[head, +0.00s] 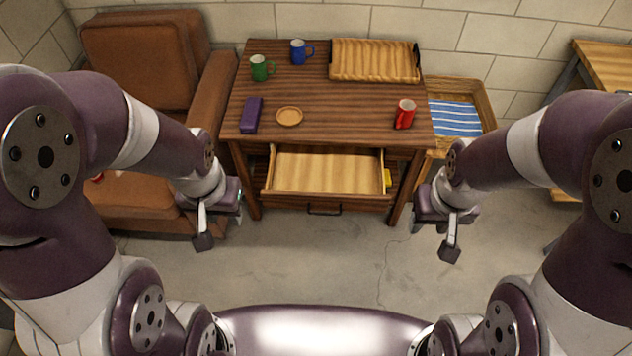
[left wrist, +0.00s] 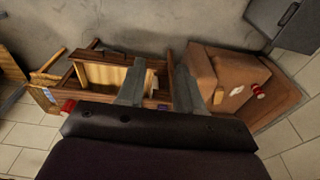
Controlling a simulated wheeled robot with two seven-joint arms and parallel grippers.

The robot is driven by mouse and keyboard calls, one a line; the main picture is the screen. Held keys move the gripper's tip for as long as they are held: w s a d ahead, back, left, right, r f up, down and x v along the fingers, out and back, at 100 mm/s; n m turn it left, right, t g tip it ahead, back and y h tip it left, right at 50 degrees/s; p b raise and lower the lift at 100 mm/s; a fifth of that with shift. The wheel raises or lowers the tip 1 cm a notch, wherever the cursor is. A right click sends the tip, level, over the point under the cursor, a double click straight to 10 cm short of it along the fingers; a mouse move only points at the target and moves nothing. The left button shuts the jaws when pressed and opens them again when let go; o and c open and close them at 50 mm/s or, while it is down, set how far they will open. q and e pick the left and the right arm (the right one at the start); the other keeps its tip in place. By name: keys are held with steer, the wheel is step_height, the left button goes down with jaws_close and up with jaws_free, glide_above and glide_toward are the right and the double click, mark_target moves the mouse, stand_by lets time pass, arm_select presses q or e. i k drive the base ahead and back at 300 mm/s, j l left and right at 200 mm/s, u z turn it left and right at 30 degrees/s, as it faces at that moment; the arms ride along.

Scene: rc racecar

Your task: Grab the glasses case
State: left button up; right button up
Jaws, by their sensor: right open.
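The glasses case is a long purple box (head: 252,115) lying on the left part of the wooden table (head: 345,115), near its front edge. My left gripper (head: 222,220) is open and empty, in front of the table's left side and lower than the case in the picture. In the left wrist view its two fingers (left wrist: 160,88) stand apart with nothing between them. My right gripper (head: 436,228) is open and empty, in front of the table's right side.
A brown armchair (head: 140,62) stands left, a basket with striped cloth (head: 455,117) right.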

mark_target(249, 124)
steer(key=i+j, duration=0.2)
steer(key=i, duration=0.25)
steer(key=i+j, duration=0.2)
steer(key=i, duration=0.3)
steer(key=i+j, duration=0.25)
steer(key=i, duration=0.2)
steer(key=u, duration=0.05)
